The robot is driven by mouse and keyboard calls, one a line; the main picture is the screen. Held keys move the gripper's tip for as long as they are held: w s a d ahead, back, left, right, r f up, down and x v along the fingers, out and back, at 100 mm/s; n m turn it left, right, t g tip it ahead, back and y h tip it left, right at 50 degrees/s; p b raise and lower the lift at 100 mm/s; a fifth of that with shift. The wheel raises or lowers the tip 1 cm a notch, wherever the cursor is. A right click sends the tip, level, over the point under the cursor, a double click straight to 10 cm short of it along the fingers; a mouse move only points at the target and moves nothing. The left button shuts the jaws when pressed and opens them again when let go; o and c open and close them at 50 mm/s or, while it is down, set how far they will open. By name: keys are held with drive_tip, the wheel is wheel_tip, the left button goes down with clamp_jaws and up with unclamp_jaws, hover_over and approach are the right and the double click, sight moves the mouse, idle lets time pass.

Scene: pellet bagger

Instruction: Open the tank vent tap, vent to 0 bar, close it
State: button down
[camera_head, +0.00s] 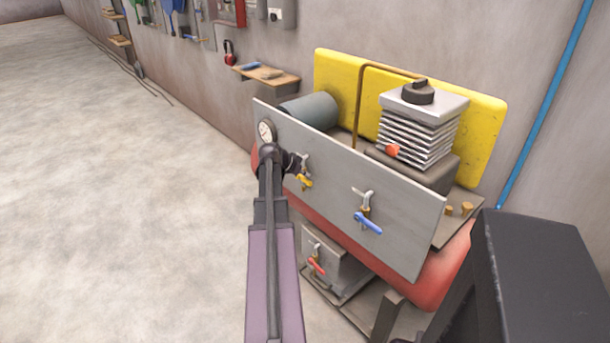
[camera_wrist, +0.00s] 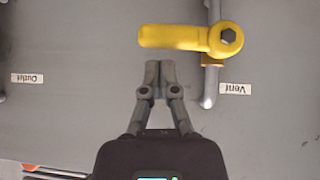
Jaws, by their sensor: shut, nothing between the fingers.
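The vent tap has a yellow lever (camera_head: 304,182), and in the wrist view its lever (camera_wrist: 185,38) lies sideways across a vertical grey pipe (camera_wrist: 210,88). An upside-down "Vent" label (camera_wrist: 235,89) is beside that pipe. My gripper (camera_head: 292,162) is at the panel, close to the tap. In the wrist view my gripper (camera_wrist: 159,68) is shut and empty, its tips just below the lever in the picture, apart from it in the image. A round gauge (camera_head: 266,132) is at the panel's upper left; its reading is too small to tell.
A tap with a blue lever (camera_head: 368,223) is farther right on the grey panel (camera_head: 410,225). A red-levered tap (camera_head: 317,265) is lower down, below the red tank (camera_head: 440,280). An upside-down "Outlet" label (camera_wrist: 27,78) shows in the wrist view. Open floor (camera_head: 110,200) is to the left.

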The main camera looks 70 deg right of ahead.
drive_tip(key=shift+r, duration=0.2)
drive_tip(key=s+d+r+p+v, duration=0.1)
drive_tip(key=r+p+v, duration=0.1)
drive_tip(key=p+v, duration=0.9)
drive_tip(key=shift+a+r, duration=0.35)
drive_tip(key=shift+r, duration=0.15)
idle(1.0)
drive_tip(key=w+a+f+n+t+y+p, duration=0.15)
drive_tip(key=w+a+n, duration=0.25)
drive_tip(key=w+a, duration=0.5)
drive_tip(key=w+a+n+t, duration=0.2)
drive_tip(key=w+a+n, duration=0.3)
drive_tip(key=a, duration=0.7)
drive_tip(key=w+a+f+n+t+y+p, duration=0.1)
drive_tip(key=w+a+n, duration=0.1)
drive_tip(key=w+a, duration=0.75)
drive_tip(key=a+n+y+p, duration=0.1)
drive_tip(key=a+n+y, duration=0.4)
drive_tip(key=a, duration=3)
drive_tip(key=n, duration=0.7)
drive_tip(key=shift+a+r+n+t, duration=0.25)
drive_tip(key=shift+r+n+t, duration=0.05)
drive_tip(key=shift+r+t, duration=0.05)
drive_tip(key=shift+w, duration=0.1)
